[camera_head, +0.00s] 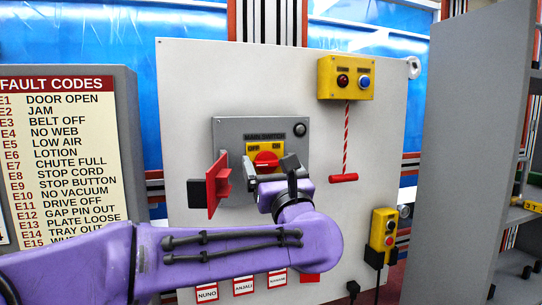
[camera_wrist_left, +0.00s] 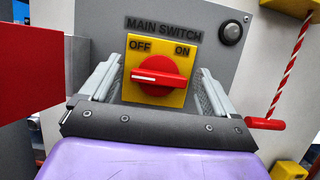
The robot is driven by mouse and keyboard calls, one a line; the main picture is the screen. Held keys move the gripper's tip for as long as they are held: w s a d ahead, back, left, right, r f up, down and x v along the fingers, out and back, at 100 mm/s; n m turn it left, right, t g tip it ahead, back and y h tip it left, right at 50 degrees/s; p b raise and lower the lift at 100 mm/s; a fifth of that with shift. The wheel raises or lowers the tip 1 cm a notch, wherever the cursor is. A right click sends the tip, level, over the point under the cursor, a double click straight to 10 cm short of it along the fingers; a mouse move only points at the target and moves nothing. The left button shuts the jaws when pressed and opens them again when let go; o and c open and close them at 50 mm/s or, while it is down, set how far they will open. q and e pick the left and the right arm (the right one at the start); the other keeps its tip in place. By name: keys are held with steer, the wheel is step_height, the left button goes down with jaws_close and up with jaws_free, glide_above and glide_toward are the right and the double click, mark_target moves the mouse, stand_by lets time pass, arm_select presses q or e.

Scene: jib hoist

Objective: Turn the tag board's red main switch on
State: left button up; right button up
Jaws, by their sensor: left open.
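The tag board (camera_head: 375,130) is a large white-grey panel. On it is a grey main switch plate (camera_head: 225,130) with a yellow square and a red rotary knob (camera_head: 265,158). In the left wrist view the red knob (camera_wrist_left: 158,75) sits between the OFF and ON labels; its white line points left, below OFF. My left gripper (camera_wrist_left: 158,92) is open, with one finger on each side of the knob and yellow square. Whether the fingers touch the knob cannot be told. A dark round lamp (camera_wrist_left: 231,33) is at the plate's upper right. My right gripper is not in view.
A red hinged piece (camera_head: 218,182) sticks out left of the switch. A yellow button box (camera_head: 345,78) with a red-striped cord and red handle (camera_head: 343,178) is at right. A yellow pendant (camera_head: 382,230) hangs lower right. A grey cabinet (camera_head: 475,130) stands at far right.

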arm_select(q)
steer(key=shift+s, duration=0.2)
steer(key=c, duration=1.1)
steer(key=shift+o, duration=0.2)
